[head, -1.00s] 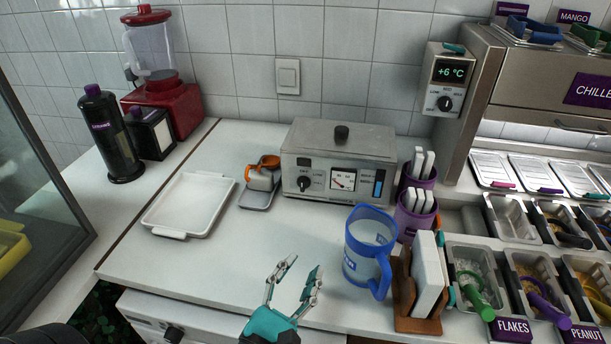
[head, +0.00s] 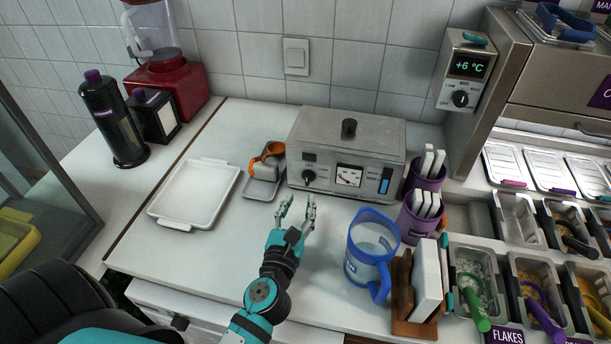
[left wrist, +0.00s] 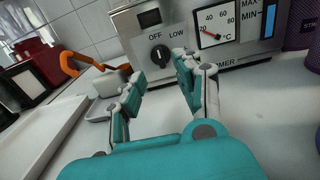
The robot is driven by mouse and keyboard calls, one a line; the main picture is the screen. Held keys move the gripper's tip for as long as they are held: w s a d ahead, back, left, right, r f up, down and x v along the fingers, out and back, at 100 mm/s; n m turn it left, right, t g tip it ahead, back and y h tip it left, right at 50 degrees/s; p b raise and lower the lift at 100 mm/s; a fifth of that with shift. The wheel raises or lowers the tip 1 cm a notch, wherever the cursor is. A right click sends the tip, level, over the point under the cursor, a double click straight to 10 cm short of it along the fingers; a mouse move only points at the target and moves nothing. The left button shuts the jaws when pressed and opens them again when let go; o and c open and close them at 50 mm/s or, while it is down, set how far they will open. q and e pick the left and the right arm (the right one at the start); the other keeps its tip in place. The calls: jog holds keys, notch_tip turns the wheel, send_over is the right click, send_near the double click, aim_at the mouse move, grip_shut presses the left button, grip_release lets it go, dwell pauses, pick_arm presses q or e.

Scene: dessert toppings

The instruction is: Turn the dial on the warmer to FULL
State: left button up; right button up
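The warmer (head: 374,139) is a silver metal box with a black lid knob, at the back middle of the counter in the head view. Its small black dial (head: 309,176) is at the left of the front panel, beside a temperature gauge. In the left wrist view the dial (left wrist: 160,56) sits below the OFF and LOW labels, its white mark pointing roughly up; no FULL label is readable. My left gripper (head: 297,208) is open and empty in front of the dial, apart from it. Its fingers also show in the left wrist view (left wrist: 157,78). My right gripper is not in view.
A blue jug (head: 370,250) stands right of my left arm, near purple cups (head: 419,222) of white slips. A white tray (head: 180,214) lies farther left. The counter before the warmer is clear.

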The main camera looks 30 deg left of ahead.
aim_at(307, 181)
pick_arm(q)
jog(key=p+x, duration=0.1)
jog(key=x, duration=0.4)
jog(key=shift+w+a, duration=0.15)
jog(key=shift+w, duration=0.5)
jog(key=shift+w+a, duration=0.1)
jog(key=shift+w, duration=0.05)
jog(key=c, duration=0.7)
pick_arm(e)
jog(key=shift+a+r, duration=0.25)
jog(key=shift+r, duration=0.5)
